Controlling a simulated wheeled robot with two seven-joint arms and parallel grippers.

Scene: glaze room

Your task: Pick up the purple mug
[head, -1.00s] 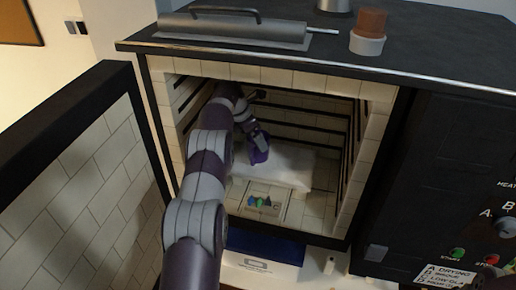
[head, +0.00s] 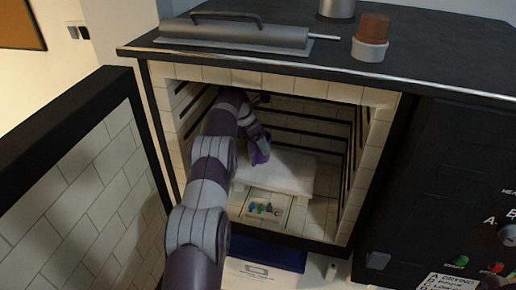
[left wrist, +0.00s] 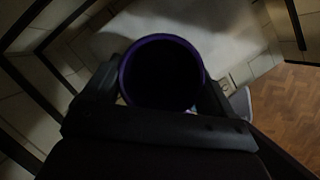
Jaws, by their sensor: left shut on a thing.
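The purple mug (head: 261,153) is inside the open kiln, held over the white shelf slab (head: 285,175). My left arm reaches in through the kiln opening, and its gripper (head: 257,142) is shut on the mug. In the left wrist view the mug (left wrist: 160,72) sits between the two fingers, with its round purple rim facing the camera and its inside dark. The mug's lower part is hidden there. In the head view the mug is small and partly covered by my gripper. My right gripper is in neither view.
The kiln's brick side walls and dark rods (head: 310,137) are close around my arm. A small tray (head: 250,218) with coloured pieces lies low at the front. The open door (head: 85,170) stands at left. A terracotta-coloured cup (head: 372,30) is on the kiln top.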

